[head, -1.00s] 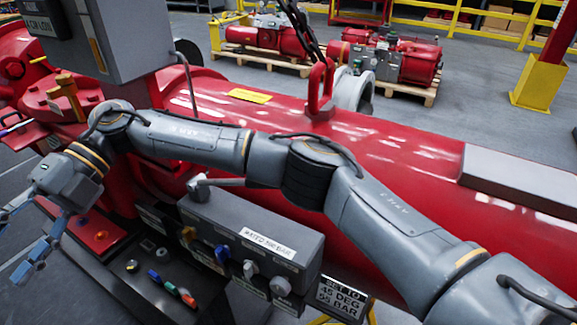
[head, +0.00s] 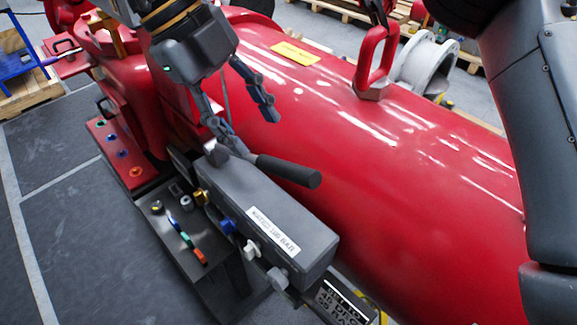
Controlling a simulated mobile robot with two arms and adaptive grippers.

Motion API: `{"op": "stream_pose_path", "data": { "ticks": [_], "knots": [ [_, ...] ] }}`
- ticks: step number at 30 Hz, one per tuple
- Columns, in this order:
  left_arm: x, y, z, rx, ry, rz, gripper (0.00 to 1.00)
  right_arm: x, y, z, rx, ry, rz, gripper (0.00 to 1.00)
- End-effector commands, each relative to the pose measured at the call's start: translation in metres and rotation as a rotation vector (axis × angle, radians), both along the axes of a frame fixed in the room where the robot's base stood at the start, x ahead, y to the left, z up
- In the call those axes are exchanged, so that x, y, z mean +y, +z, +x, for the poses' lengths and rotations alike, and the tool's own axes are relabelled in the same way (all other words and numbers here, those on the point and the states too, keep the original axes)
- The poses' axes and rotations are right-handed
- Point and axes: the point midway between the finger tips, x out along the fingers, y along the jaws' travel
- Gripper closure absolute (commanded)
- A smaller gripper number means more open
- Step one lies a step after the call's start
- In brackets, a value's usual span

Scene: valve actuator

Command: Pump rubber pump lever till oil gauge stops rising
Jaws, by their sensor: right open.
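The pump lever (head: 288,171) has a black rubber grip and a short grey pivot end. It lies over the top of a dark grey pump box (head: 265,215), its grip pointing right toward the red cylinder. My right gripper (head: 246,132) comes down from the top of the head view. Its two fingers are spread, with nothing held between them. It is just above and left of the rubber grip; one fingertip is close to the lever's pivot end, and I cannot tell whether it touches. No oil gauge can be made out. My left gripper is not in view.
A large red cylinder (head: 400,190) with a red lifting ring (head: 375,60) fills the right side. Coloured knobs and small levers sit on a dark panel (head: 190,262) in front. A red strip with buttons (head: 122,158) stands left. Open floor (head: 80,230) lies at lower left.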

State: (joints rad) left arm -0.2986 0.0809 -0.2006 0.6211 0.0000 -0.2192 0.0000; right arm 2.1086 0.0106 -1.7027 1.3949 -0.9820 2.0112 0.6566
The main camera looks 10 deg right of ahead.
Motion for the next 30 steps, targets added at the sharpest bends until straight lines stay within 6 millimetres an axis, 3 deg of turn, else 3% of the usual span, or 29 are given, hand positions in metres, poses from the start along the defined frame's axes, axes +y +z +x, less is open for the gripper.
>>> {"op": "stream_pose_path", "data": {
  "ticks": [3,6,15,28,30],
  "knots": [
    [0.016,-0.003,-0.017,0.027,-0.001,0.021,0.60,-0.012,-0.026,-0.004,0.008,0.000,0.003,0.52],
    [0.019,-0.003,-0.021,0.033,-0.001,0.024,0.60,-0.022,-0.045,-0.007,0.009,0.000,0.004,0.52],
    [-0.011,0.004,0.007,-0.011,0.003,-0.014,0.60,-0.040,-0.084,-0.012,0.003,-0.002,0.003,0.52],
    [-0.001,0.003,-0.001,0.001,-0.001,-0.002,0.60,-0.044,-0.092,-0.013,0.001,-0.002,0.004,0.52],
    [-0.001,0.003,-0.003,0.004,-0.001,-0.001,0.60,-0.044,-0.092,-0.013,0.001,-0.002,0.004,0.66]
  ]
}}
